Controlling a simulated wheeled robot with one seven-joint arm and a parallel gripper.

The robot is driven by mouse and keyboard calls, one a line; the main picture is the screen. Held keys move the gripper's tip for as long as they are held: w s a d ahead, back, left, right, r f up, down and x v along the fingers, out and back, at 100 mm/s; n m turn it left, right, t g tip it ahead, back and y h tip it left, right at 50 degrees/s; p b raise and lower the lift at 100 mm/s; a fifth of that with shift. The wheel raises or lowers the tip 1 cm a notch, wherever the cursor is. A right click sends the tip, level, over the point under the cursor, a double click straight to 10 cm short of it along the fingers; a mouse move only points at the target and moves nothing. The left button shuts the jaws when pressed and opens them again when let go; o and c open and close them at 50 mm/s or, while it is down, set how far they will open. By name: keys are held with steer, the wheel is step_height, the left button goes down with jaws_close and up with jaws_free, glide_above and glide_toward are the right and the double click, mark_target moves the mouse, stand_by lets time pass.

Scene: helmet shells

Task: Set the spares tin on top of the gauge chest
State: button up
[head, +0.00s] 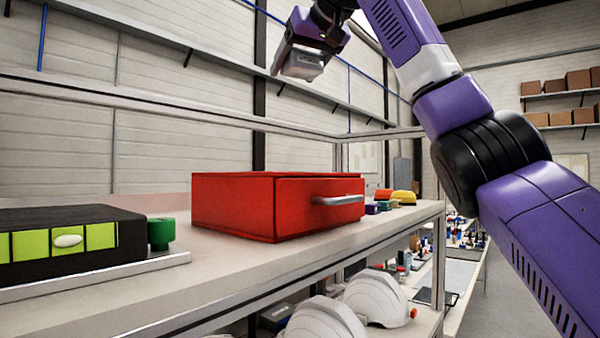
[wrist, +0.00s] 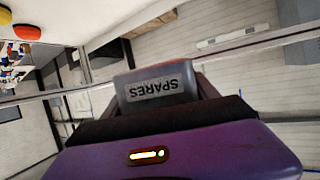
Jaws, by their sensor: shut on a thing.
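The spares tin (head: 302,66) is a small grey box, held high above the shelf in the head view. In the wrist view the tin (wrist: 156,88) shows its "SPARES" label upside down. My gripper (head: 300,50) is shut on the tin, which looks tilted. The red chest (head: 235,207), which I take as the gauge chest, stands on the shelf in the middle of the head view. It has a silver handle (head: 340,200) on its front, and its drawer looks shut. The tin is well above the chest, apart from it. The chest's top is seen nearly edge-on, and nothing shows on it.
A black case with green panels (head: 70,240) and a green knob (head: 161,233) are at the left of the shelf (head: 215,262). Several small coloured items (head: 385,203) sit right of the chest. White helmet shells (head: 375,296) lie below. A rail crosses behind the chest.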

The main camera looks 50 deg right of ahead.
step_height(320, 180, down, 20)
steer(key=shift+a+r+b, duration=0.1)
steer(key=shift+r+b, duration=0.05)
steer(key=shift+b, duration=0.35)
steer(key=o, duration=1.4)
steer(key=shift+c, duration=0.2)
steer(key=shift+r, duration=0.1)
steer(key=b+v, duration=0.2)
steer(key=v, duration=1)
steer(key=shift+b, duration=0.3)
